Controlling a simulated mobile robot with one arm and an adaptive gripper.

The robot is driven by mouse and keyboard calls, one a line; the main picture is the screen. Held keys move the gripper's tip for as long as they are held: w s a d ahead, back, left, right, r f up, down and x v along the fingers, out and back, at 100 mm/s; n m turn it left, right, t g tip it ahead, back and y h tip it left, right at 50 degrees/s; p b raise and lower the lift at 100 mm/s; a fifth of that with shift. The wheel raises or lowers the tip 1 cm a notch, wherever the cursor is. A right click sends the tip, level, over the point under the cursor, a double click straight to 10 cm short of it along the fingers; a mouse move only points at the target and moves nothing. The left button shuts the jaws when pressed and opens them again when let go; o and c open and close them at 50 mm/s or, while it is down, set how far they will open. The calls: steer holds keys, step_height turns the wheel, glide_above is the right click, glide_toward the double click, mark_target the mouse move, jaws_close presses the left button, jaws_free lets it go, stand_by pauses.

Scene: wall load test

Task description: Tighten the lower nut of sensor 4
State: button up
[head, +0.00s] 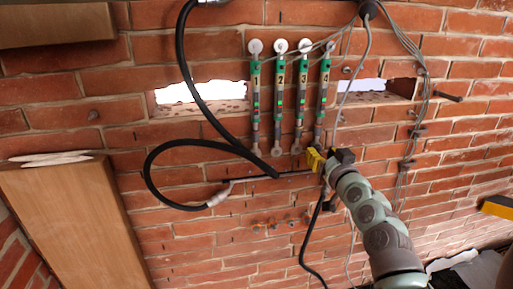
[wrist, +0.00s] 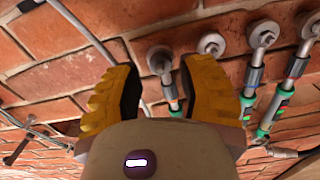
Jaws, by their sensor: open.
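Sensor 4 (head: 323,85) is the rightmost of the green and grey bars on the brick wall in the head view. Its lower nut (head: 318,146) is at its bottom end, just above my gripper (head: 318,157). In the wrist view my gripper (wrist: 158,68) is open, with yellow ribbed fingers on either side. The lower end of sensor 4, with a round grey disc and a nut (wrist: 166,70), shows between the fingers. The fingers look apart from it. I cannot tell the depth gap. The rest of this bar is partly hidden behind the gripper body.
Sensor 3 (head: 301,90) and sensor 2 (head: 279,95) hang close to the left, with another bar beyond. A thick black hose (head: 150,172) loops left of the gripper. Grey cables (head: 424,90) run down the right. Wooden panel (head: 70,225) stands lower left.

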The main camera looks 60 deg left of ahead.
steer(key=shift+x, duration=0.9)
steer(key=shift+s, duration=0.15)
steer(key=shift+o, duration=0.3)
jaws_close()
